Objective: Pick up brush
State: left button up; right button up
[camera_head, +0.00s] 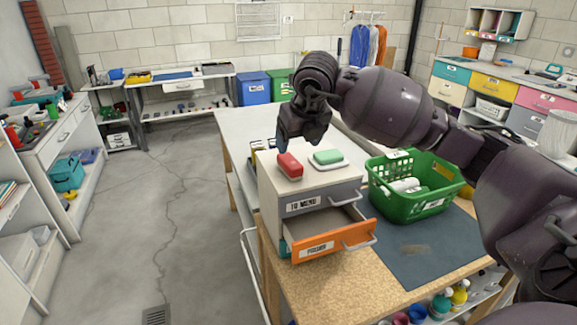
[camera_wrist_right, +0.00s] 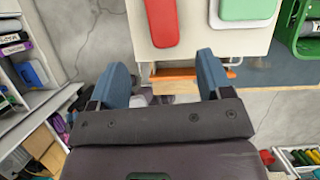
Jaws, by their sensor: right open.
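A red oblong block (camera_head: 290,165) lies on top of the small white drawer cabinet (camera_head: 272,202). It may be the brush, but no bristles show. It also shows at the top of the right wrist view (camera_wrist_right: 162,22). Beside it, to the right, a green block (camera_head: 328,156) rests on a white dish. My right gripper (camera_head: 303,140) is above and behind the cabinet top, close to the red block but apart from it. In the right wrist view its two blue fingers (camera_wrist_right: 161,72) are spread with nothing held. My left gripper is not in view.
An orange-fronted drawer (camera_head: 332,241) stands pulled out of the cabinet. A green basket (camera_head: 412,188) with white items stands to the right on a dark mat (camera_head: 420,258). The workbench's front right holds several bottles below. Open floor (camera_head: 135,225) lies to the left.

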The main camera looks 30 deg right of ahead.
aim_at(293, 163)
jog(key=x, duration=0.9)
jog(key=shift+w+d, duration=0.1)
jog(key=shift+d, duration=0.15)
jog(key=shift+c, duration=0.4)
jog(key=c, duration=0.9)
